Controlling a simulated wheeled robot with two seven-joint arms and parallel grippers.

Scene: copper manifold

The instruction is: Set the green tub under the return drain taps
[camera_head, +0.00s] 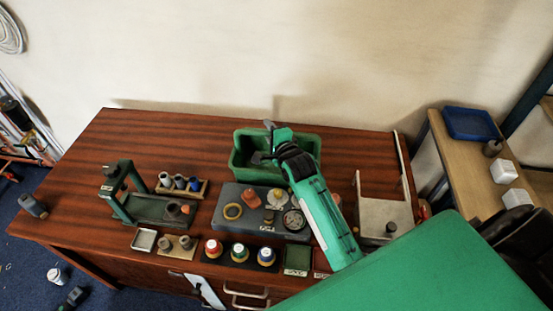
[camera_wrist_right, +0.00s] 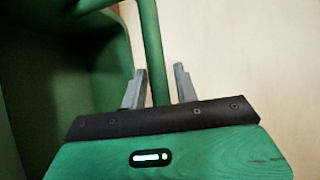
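The green tub (camera_head: 250,174) stands on the wooden table near the back wall. In the right wrist view its wall fills the left side (camera_wrist_right: 60,60). My right gripper (camera_head: 264,142) is over the tub in the head view. In the right wrist view the gripper (camera_wrist_right: 159,70) has its two grey fingers apart, with a narrow green strip, seemingly the tub's rim, between them. A gap shows beside the right finger; whether the left finger touches is unclear. My left gripper is not in view. I cannot make out the return drain taps.
A grey mat (camera_head: 225,222) with a yellow ring, orange cones and a gauge lies before the tub. A green stand (camera_head: 125,200) and a bottle rack (camera_head: 190,196) are left. A pale tray (camera_head: 375,212) is right. The table's back left is clear.

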